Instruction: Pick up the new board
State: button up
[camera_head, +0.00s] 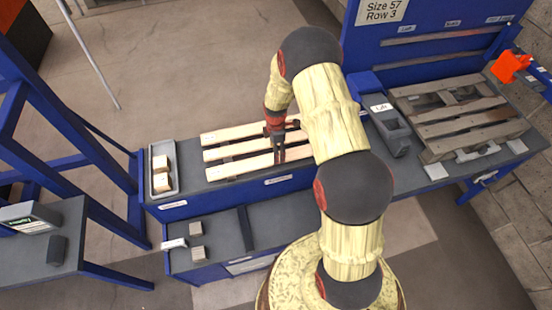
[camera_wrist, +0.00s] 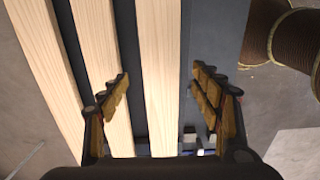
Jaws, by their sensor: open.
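Several pale, clean boards lie parallel on the dark top of the middle blue bench. The near one (camera_head: 240,168) is closest to my base, with a middle and a far one behind it. My gripper (camera_head: 280,158) points down over the boards, right of their middle. In the wrist view my gripper (camera_wrist: 160,105) is open and empty. One board (camera_wrist: 160,60) runs lengthwise between its two fingers, and the left finger overlaps the neighbouring board (camera_wrist: 97,50). I cannot tell the height left between fingertips and board. My arm hides the boards' right ends.
A weathered grey pallet (camera_head: 465,115) lies on the right bench. A grey tray (camera_head: 163,185) with small wood blocks stands left of the boards. A dark grey bin (camera_head: 391,132) is to the right. A lower shelf (camera_head: 215,225) runs in front. Blue gantry posts rise at left.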

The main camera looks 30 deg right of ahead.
notch_tip(320, 180, down, 3)
jog(key=shift+f, duration=0.2)
jog(key=c, duration=0.3)
jog(key=c, duration=1.1)
